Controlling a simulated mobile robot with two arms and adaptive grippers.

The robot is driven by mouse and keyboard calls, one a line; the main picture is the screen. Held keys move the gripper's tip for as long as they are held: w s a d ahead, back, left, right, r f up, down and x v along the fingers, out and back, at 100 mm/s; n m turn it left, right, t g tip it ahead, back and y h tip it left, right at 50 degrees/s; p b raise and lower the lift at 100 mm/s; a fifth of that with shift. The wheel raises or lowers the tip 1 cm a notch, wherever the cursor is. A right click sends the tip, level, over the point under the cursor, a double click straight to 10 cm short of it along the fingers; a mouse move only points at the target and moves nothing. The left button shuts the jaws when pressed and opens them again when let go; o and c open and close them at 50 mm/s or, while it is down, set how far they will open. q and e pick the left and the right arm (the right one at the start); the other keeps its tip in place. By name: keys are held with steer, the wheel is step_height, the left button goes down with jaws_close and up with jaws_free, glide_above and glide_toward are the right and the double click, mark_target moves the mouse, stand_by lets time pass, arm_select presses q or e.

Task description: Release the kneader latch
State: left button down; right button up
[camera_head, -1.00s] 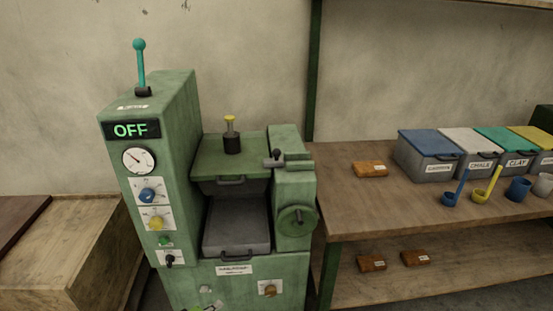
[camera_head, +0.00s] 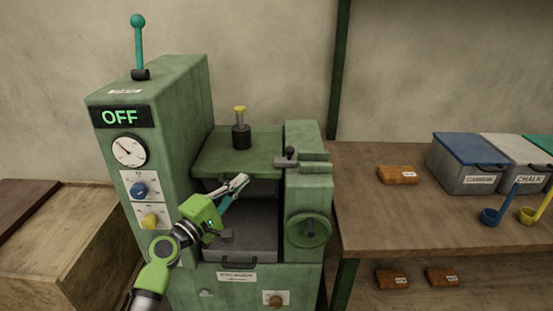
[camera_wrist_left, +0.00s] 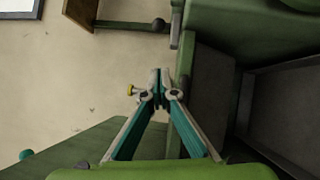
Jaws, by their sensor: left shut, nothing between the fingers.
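The green kneader (camera_head: 245,270) stands in front of me, with its display reading OFF. Its latch (camera_head: 290,158), a dark knob on a grey bar, sits on top of the right-hand block, across the lid's right edge. The lid (camera_head: 245,150) carries a yellow-capped plunger (camera_head: 239,130). My left gripper (camera_head: 243,180) is shut and empty, in front of the lid, left of and below the latch and apart from it. In the left wrist view its fingertips (camera_wrist_left: 160,76) meet near the middle. My right gripper is not in view.
A handwheel (camera_head: 308,230) sticks out below the latch. The control column (camera_head: 150,110) with its tall lever (camera_head: 138,45) stands on the left. A wooden bench (camera_head: 400,225) with labelled bins (camera_head: 468,165) is on the right. Space above the lid is free.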

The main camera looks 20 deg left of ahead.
mark_target(276, 171)
arm_select(q)
steer(key=x, duration=0.4)
steer(key=d+x, duration=0.1)
steer(key=x, duration=0.3)
steer(key=p+x, duration=0.1)
steer(key=x, duration=0.3)
steer(key=shift+s+d, duration=0.25)
steer(key=shift+w+d+r, duration=0.15)
steer(key=shift+w+d, duration=0.15)
steer(key=shift+d, duration=0.4)
steer(key=d, duration=0.2)
steer(key=w+d, duration=0.1)
steer(key=d, duration=0.1)
steer(key=shift+w+d, duration=0.15)
steer(key=shift+d, duration=0.15)
steer(key=shift+a, duration=0.1)
